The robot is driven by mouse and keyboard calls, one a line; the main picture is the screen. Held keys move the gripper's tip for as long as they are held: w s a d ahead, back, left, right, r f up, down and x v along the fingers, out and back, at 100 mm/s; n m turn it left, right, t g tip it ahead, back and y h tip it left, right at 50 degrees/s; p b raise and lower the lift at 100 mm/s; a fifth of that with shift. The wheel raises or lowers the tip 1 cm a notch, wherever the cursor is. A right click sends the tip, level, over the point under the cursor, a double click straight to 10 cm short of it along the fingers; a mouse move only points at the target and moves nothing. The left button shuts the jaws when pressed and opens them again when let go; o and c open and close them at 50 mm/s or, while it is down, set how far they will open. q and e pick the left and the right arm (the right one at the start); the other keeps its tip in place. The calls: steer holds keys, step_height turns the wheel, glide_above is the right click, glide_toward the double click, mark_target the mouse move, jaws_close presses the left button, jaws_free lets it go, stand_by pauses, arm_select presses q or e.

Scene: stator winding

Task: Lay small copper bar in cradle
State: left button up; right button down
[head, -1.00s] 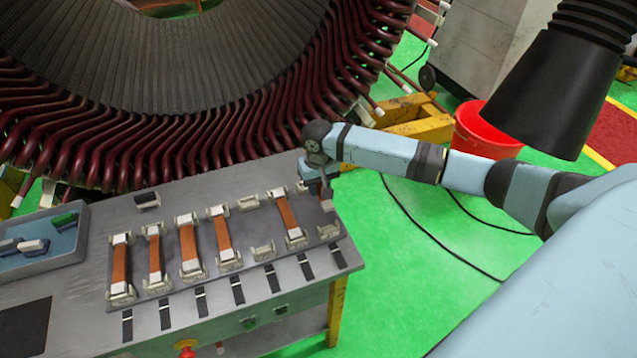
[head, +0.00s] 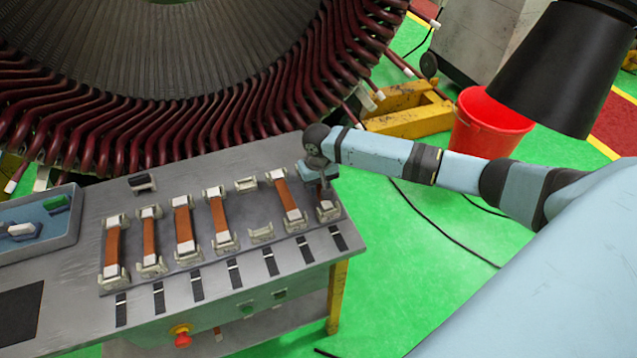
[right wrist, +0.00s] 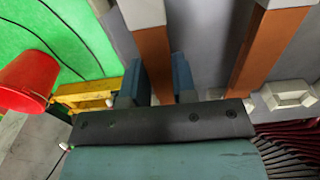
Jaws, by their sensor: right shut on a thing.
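My right gripper (head: 325,185) is over the right end of the cradle plate on the bench. In the right wrist view its two blue fingers (right wrist: 157,85) are shut on a small copper bar (right wrist: 153,55). The bar also shows in the head view (head: 327,205), below the gripper and lined up with the rightmost cradle (head: 328,214). Its near end appears to be at the front cradle block; whether it is fully seated I cannot tell. The gripper hides the bar's far end and the rear block. My left gripper is not in view.
A neighbouring bar (head: 287,195) lies just left, close to the gripper. Several more bars lie in cradles further left; one empty cradle (head: 261,232) stands between. The large stator (head: 200,120) rises behind the bench. A blue tray (head: 75,222) is at the left, a red bucket (head: 488,122) at the right.

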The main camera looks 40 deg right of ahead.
steer(key=c, duration=0.8)
jaws_free()
steer(key=shift+c, duration=0.2)
steer(key=shift+r, duration=0.1)
